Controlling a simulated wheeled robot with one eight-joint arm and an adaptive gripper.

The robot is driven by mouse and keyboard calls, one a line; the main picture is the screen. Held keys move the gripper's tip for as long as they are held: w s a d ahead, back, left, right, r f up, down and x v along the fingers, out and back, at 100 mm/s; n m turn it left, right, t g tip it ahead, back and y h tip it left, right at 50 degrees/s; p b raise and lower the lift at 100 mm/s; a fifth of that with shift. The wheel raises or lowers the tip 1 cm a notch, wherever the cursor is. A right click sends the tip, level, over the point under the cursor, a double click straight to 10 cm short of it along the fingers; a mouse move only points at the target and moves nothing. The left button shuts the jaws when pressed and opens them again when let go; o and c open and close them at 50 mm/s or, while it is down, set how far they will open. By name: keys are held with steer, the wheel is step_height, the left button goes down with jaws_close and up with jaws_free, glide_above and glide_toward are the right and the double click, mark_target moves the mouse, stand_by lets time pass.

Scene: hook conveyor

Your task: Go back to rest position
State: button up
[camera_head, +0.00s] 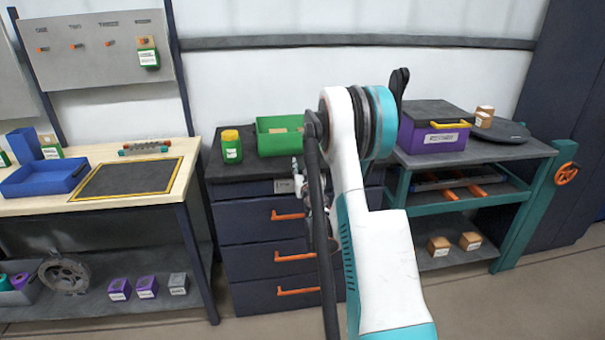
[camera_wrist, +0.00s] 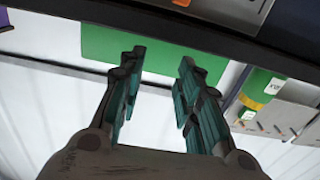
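My gripper (camera_wrist: 162,57) is open in the wrist view. Its two teal-padded fingers stand apart with nothing between them. In the head view my raised white and teal arm stands in front of the drawer cabinet (camera_head: 260,215). Only a small part of my gripper (camera_head: 299,180) shows there, left of the arm; the rest is hidden behind the arm and its dark cable. In the wrist view a green surface (camera_wrist: 105,44) lies behind the fingers, and a green and yellow container (camera_wrist: 262,85) is to their right.
A green bin (camera_head: 280,144) and a yellow-lidded jar (camera_head: 231,152) stand on the cabinet. A workbench (camera_head: 110,154) with a blue tray (camera_head: 45,182) is at left. A purple box (camera_head: 430,135) stands on the right-hand bench. A hook board (camera_head: 105,60) hangs upper left.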

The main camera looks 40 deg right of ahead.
stand_by(0.5)
steer(key=w+a+r+n+t+y+p, duration=0.1)
steer(key=w+a+r+y, duration=0.1)
steer(key=a+r, duration=0.45)
steer(key=w+a+r+n+y, duration=0.1)
steer(key=a+r+n+y, duration=0.15)
steer(key=a, duration=0.65)
steer(key=w+a+r+n+t+y+p, duration=0.1)
steer(key=w+a+r+y, duration=0.15)
steer(key=a+r, duration=0.4)
steer(key=s+a+r+n+g+y, duration=0.1)
steer(key=s+a+y, duration=0.15)
steer(key=a, duration=0.45)
steer(key=s+a+r+n+g+y, duration=0.1)
steer(key=s+a+r+y, duration=0.15)
steer(key=a, duration=0.55)
steer(key=s+a+f+g, duration=0.1)
steer(key=s+a+g, duration=0.1)
steer(key=s+a, duration=0.45)
steer(key=s+a+f+g, duration=0.15)
steer(key=s+a, duration=0.25)
steer(key=s, duration=0.6)
steer(key=s+d+f+g+h+b, duration=0.1)
steer(key=s+d+f+g, duration=0.1)
steer(key=s, duration=0.7)
steer(key=s+d+f+g+h+b, duration=0.1)
steer(key=s+d+f+g, duration=0.1)
steer(key=s+f, duration=0.3)
steer(key=s, duration=0.4)
steer(key=shift+s+f, duration=0.2)
